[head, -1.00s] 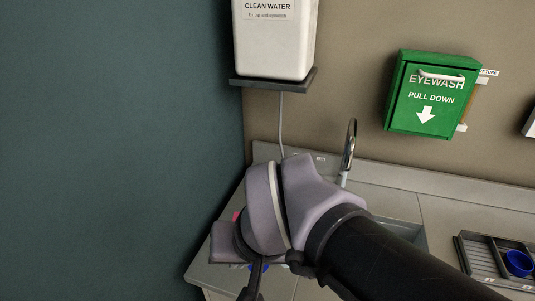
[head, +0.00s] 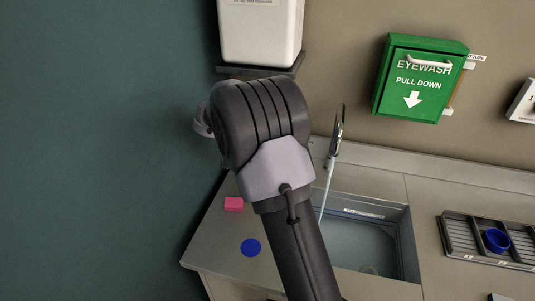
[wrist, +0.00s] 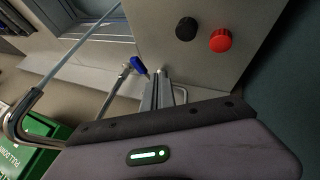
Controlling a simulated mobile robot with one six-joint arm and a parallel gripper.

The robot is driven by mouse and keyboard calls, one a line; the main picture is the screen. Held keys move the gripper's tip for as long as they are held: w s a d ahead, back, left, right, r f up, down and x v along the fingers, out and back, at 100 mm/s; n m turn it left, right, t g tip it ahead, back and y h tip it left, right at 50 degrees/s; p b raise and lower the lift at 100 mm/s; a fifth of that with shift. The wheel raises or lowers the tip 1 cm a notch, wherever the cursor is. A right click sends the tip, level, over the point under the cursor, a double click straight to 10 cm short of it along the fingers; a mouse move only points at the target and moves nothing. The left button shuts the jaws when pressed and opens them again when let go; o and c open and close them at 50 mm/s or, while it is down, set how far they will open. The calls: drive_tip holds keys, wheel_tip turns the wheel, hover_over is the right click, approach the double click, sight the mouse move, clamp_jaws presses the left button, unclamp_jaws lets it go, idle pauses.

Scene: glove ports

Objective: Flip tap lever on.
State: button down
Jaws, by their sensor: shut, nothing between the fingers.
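The tap's curved metal spout (head: 339,122) stands behind the sink, right of my arm in the head view. A thin pale stream (head: 326,190) runs from it into the sink (head: 375,245). The spout (wrist: 24,118) and stream (wrist: 72,52) also show in the wrist view. There, a lever with a blue grip (wrist: 138,65) sits just left of my fingertips, tilted. I cannot tell whether they touch. My gripper (wrist: 160,80) is shut and empty. In the head view my arm hides the gripper and lever.
A green eyewash box (head: 420,78) and a white water tank (head: 262,35) are on the wall. A drying tray (head: 455,236) with a blue cup (head: 497,240) stands right. A teal wall closes the left.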

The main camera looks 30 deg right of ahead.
drive_tip(key=b+x, duration=0.2)
drive_tip(key=x, duration=0.7)
drive_tip(key=shift+f, duration=0.1)
drive_tip(key=s+d, duration=0.1)
drive_tip(key=s+d+b, duration=0.1)
drive_tip(key=d, duration=0.1)
drive_tip(key=shift+f, duration=0.1)
drive_tip(key=shift+s+d, duration=0.1)
drive_tip(key=shift+d, duration=0.15)
drive_tip(key=shift+s+d+f+b, duration=0.15)
drive_tip(key=shift+b, duration=0.4)
drive_tip(key=s+d+n+t+b, duration=0.1)
drive_tip(key=b, duration=0.1)
drive_tip(key=shift+s+d+f+n+b, duration=0.1)
drive_tip(key=shift+s+d+n+b, duration=0.2)
drive_tip(key=shift+s+b, duration=0.1)
drive_tip(key=shift+s+d, duration=0.15)
drive_tip(key=shift+d, duration=0.05)
drive_tip(key=shift+r, duration=0.35)
